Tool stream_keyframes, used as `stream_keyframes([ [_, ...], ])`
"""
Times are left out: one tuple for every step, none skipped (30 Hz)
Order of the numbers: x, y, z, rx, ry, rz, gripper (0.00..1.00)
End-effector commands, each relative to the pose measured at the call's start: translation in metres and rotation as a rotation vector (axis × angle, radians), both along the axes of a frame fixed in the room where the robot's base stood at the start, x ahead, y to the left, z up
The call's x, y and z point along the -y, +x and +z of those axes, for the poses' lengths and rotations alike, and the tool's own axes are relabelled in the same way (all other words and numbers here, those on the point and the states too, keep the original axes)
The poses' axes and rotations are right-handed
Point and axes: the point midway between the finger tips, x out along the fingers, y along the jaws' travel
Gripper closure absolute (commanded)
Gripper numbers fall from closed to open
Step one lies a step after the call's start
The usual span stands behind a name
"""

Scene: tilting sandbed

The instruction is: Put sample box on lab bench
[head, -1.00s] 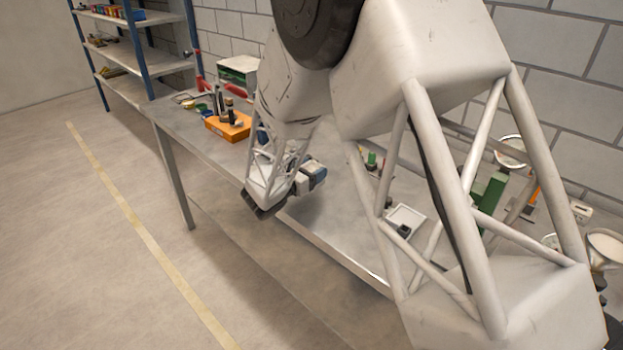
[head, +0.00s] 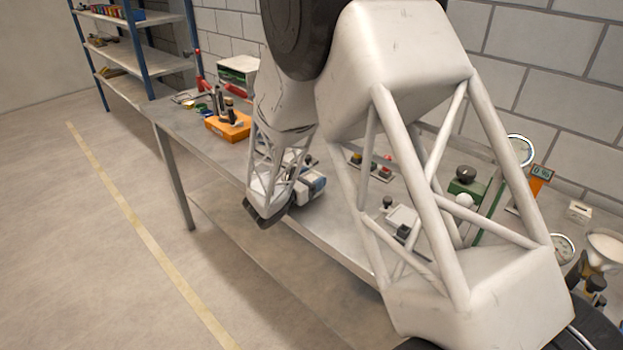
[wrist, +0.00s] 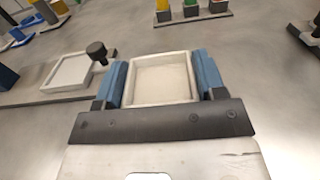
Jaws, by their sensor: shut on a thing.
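The sample box, a pale open-topped square box (wrist: 160,78), sits between the two blue fingers of my gripper (wrist: 164,82) in the wrist view. The fingers are shut on its left and right sides. In the head view my gripper (head: 306,187) and the box are at the front edge of the lab bench (head: 335,235), and the arm and fingers hide most of the box. The grey bench top shows around the box in the wrist view. I cannot tell whether the box touches the bench.
A shallow white tray (wrist: 68,72) with a black knob (wrist: 97,50) beside it lies left of the box. Coloured buttons (head: 372,163) stand toward the back. An orange block with tools (head: 228,125) stands farther left. Gauges and a funnel (head: 603,248) are at the right.

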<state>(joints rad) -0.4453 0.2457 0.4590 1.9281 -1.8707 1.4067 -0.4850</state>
Motion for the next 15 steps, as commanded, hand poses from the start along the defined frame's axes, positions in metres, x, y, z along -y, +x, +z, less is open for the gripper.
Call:
stream_keyframes([
  [-0.0001, 0.0002, 0.0007, 0.001, 0.000, 0.000, 0.67],
  [-0.0001, 0.0002, 0.0008, 0.001, 0.000, 0.000, 0.67],
  [-0.0001, 0.0002, 0.0009, 0.001, 0.000, 0.000, 0.67],
  [-0.0001, 0.0002, 0.0009, 0.001, 0.000, 0.000, 0.67],
  [-0.0001, 0.0002, 0.0009, 0.001, 0.000, 0.000, 0.67],
  [-0.0001, 0.0002, 0.0008, 0.001, 0.000, 0.000, 0.67],
  [-0.0001, 0.0002, 0.0006, 0.001, 0.000, 0.000, 0.67],
  [-0.0001, 0.0002, 0.0001, 0.001, 0.000, 0.000, 0.67],
  [0.0000, 0.0001, -0.0009, 0.001, 0.000, 0.000, 0.67],
  [-0.0001, 0.0002, -0.0015, 0.001, 0.000, 0.000, 0.67],
  [-0.0001, 0.0002, -0.0022, 0.001, 0.000, 0.000, 0.67],
  [-0.0001, 0.0001, -0.0023, 0.001, 0.001, 0.000, 0.32],
  [-0.0001, 0.0001, -0.0022, 0.001, 0.000, 0.000, 0.27],
  [-0.0001, 0.0001, -0.0022, 0.001, 0.000, 0.000, 0.22],
  [-0.0001, 0.0001, -0.0022, 0.001, 0.000, 0.000, 0.16],
])
